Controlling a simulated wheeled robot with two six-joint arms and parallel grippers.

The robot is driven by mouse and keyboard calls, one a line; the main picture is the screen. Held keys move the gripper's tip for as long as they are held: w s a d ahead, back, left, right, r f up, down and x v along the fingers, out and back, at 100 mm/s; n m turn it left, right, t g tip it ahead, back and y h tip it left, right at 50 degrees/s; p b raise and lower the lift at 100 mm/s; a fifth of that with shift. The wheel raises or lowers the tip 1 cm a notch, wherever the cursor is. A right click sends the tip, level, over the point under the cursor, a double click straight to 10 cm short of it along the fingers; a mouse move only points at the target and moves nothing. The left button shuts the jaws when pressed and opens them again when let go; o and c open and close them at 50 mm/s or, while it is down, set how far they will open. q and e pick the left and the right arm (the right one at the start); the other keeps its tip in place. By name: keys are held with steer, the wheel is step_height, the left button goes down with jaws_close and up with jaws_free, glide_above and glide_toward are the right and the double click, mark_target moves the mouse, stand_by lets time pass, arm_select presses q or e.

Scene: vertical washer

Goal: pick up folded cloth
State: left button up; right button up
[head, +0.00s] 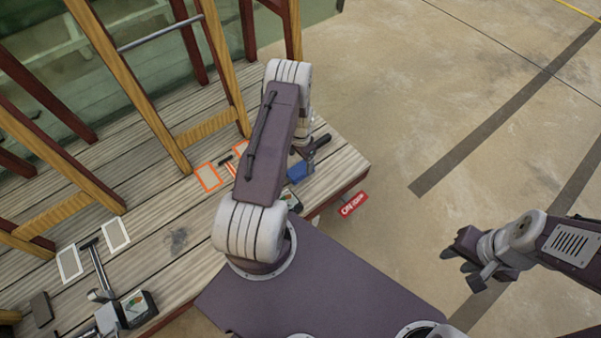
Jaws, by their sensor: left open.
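A small blue piece (298,172), which looks like the folded cloth, lies on the wooden deck near its right end. My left gripper (308,152) is open just above and beside it, with dark fingers close to its upper right side. I cannot tell whether they touch it. My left arm hides part of the deck to the left of the cloth. My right gripper (468,262) hangs over the floor at the right, away from the deck, and no object shows in it; its jaw opening is unclear.
The wooden deck (180,240) carries upright wood frames (130,85) at the back. Orange-outlined cards (208,177) and white-outlined cards (69,264) lie on it. A metal-handled device (100,290) is at lower left. The floor at right is clear.

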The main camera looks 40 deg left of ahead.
mark_target(300, 169)
arm_select(q)
step_height(300, 169, down, 3)
steer(key=shift+r+b, duration=0.15)
steer(key=shift+b, duration=0.15)
step_height(300, 169, down, 5)
steer(key=b, duration=0.2)
steer(key=shift+a+b, duration=0.1)
steer(key=shift+b, duration=0.2)
steer(key=shift+r, duration=0.1)
steer(key=c, duration=1.5)
step_height(300, 169, up, 5)
steer(key=p, duration=0.2)
steer(key=shift+p, duration=0.4)
steer(key=shift+s+d+r+p, duration=0.7)
steer(key=shift+d+r, duration=0.3)
steer(key=shift+d, duration=0.8)
steer(key=shift+s+d+r+p, duration=0.6)
steer(key=shift+s+d+r, duration=0.35)
steer(key=shift+d, duration=0.85)
steer(key=shift+s+d+r+p, duration=0.65)
steer(key=shift+d+r, duration=0.4)
steer(key=shift+d, duration=0.75)
